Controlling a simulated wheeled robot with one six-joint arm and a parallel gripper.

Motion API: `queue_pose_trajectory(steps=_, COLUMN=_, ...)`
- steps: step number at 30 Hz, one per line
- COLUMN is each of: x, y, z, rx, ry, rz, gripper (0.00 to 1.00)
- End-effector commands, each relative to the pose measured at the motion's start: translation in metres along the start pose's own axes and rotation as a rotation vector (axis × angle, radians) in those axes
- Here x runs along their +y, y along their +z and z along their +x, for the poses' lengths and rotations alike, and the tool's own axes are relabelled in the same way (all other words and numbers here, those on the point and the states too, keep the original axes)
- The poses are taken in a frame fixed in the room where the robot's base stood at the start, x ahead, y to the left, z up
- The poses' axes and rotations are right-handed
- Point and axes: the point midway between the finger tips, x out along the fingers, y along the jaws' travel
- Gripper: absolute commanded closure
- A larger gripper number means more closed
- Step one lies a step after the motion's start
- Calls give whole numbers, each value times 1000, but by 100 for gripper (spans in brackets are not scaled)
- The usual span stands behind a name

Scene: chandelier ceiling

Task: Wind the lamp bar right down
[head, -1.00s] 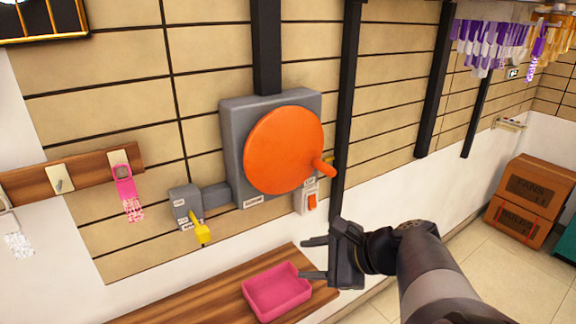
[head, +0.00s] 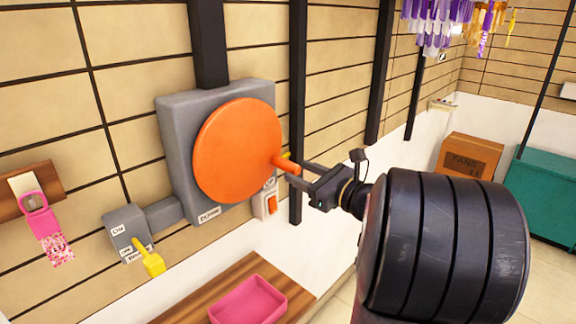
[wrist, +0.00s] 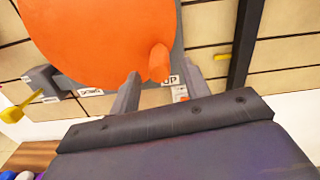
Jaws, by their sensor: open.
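An orange winding disc (head: 236,150) sits on a grey wall box (head: 178,150), with a short orange handle peg (head: 286,165) sticking out at its right edge. My gripper (head: 298,177) is open at the peg. In the wrist view the peg (wrist: 159,62) shows between the two fingers of my gripper (wrist: 163,88), nearer the left one; I cannot tell whether they touch. A yellow lever (head: 150,258) hangs from a small grey box (head: 128,232) joined to the wall box. The lamp bar is not clearly seen.
A white plate with an orange switch (head: 271,204) is just below the peg. A pink tray (head: 248,300) stands on a wooden shelf (head: 205,300). A pink tag (head: 47,225) hangs at left.

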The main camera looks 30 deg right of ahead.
Motion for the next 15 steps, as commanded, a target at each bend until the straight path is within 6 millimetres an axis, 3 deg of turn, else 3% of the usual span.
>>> queue_pose_trajectory(steps=6, x=1, y=1, z=33, rx=1, ry=3, rz=0, gripper=55)
queue_pose_trajectory(steps=15, x=0, y=0, z=48, rx=1, ry=0, rz=-2, gripper=55)
